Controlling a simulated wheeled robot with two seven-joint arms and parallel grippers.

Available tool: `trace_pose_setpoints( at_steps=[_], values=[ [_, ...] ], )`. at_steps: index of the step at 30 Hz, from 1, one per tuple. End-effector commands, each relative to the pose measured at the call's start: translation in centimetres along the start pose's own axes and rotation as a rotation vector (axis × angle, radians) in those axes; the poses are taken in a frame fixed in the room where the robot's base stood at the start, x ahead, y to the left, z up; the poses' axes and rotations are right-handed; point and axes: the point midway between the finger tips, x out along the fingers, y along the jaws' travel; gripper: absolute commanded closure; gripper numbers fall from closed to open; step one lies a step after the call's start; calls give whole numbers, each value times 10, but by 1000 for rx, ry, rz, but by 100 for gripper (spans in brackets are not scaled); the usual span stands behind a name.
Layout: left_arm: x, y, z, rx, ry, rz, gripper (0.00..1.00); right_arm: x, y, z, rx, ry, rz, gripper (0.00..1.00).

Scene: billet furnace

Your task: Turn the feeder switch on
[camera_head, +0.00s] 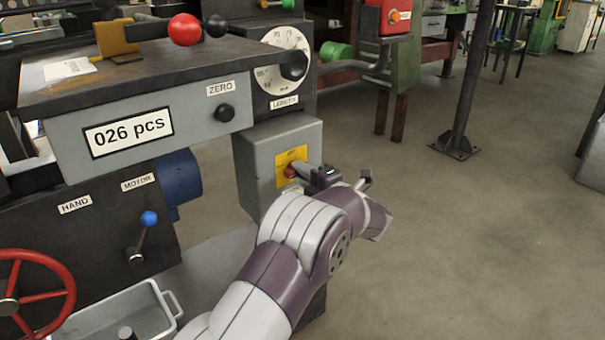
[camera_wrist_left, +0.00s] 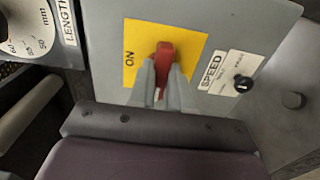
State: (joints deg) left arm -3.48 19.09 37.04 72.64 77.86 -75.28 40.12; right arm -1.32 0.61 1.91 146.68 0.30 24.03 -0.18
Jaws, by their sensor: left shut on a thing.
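The feeder switch is a red handle (camera_wrist_left: 165,56) on a yellow plate (camera_wrist_left: 193,44), on the face of a grey box (camera_head: 262,150). In the wrist view the word ON is on the plate's left side, turned sideways. My left gripper (camera_wrist_left: 160,84) is shut on the red handle, one finger on each side, and the fingers hide its lower part. In the head view the left gripper (camera_head: 300,172) reaches the plate from the right, and only a little red of the handle (camera_head: 290,171) shows. My right gripper is not in view.
A speed knob (camera_wrist_left: 243,84) sits beside the plate in the wrist view. The length dial (camera_head: 283,58) is above the box. A blue-knobbed motor lever (camera_head: 148,220) and a red handwheel (camera_head: 35,292) are at left. The floor at right is open around a dark post (camera_head: 467,95).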

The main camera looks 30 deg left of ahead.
Motion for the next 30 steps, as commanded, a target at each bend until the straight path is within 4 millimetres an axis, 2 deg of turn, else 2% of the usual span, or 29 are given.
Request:
trace_pose_setpoints(
  at_steps=[5, 11, 21, 30],
  values=[
    [0, 3, 0, 46, 0, -1, 100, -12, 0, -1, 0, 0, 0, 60],
    [0, 6, 0, 169, 0, -2, 100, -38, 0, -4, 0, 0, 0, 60],
    [0, 7, 0, 482, -1, -2, 100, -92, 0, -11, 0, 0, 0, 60],
    [0, 6, 0, 767, -1, -1, 100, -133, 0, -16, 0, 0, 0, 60]
  ],
)
